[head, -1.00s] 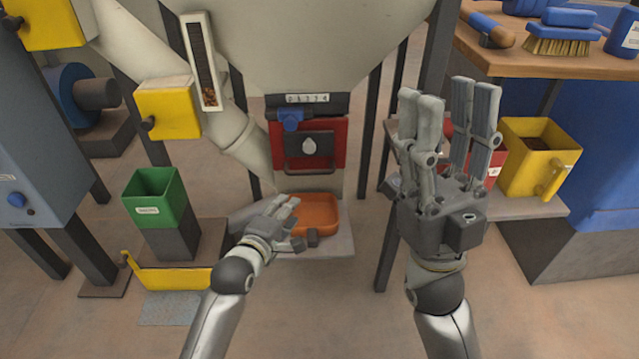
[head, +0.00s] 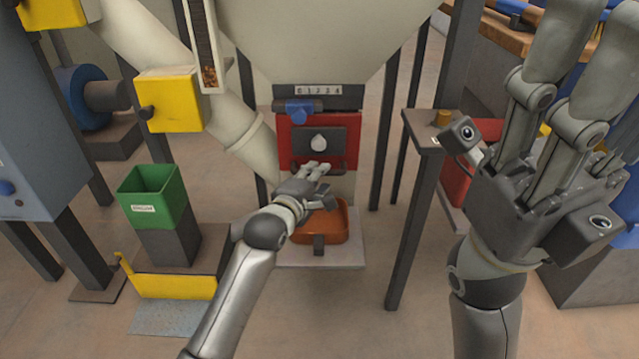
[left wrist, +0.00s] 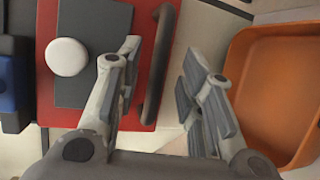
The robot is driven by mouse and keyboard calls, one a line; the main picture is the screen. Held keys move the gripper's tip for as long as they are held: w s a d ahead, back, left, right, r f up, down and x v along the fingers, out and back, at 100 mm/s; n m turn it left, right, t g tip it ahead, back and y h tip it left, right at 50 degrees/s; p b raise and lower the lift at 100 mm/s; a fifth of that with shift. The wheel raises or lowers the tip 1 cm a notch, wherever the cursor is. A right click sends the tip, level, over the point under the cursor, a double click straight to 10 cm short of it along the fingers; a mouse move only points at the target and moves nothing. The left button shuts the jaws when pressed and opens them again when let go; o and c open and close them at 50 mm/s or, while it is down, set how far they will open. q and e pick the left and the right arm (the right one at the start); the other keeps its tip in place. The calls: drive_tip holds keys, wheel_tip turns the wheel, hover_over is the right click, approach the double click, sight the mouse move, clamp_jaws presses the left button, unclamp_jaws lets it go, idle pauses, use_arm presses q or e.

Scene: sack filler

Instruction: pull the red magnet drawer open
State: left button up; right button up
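The red magnet drawer (head: 288,137) sits under the hopper in the head view, with a dark plate and a white round knob (head: 319,142) on its front. The drawer front (left wrist: 140,15) also shows in the left wrist view, with its dark curved bar handle (left wrist: 162,50). My left gripper (head: 318,175) is at the lower part of the drawer and hides most of the handle in the head view. In the left wrist view its fingers are apart, one on each side of the handle, with visible gaps. My right gripper (head: 590,75) is raised at the right, fingers apart and empty.
An orange tray (head: 335,228) lies on a grey shelf (head: 345,252) just below the left gripper. A green bin (head: 152,200) and yellow box (head: 170,102) are to the left. A dark post (head: 412,220) and workbench (head: 495,35) are to the right.

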use_arm(q)
drive_tip(key=shift+b+x, duration=0.35)
drive_tip(key=shift+x, duration=0.65)
clamp_jaws()
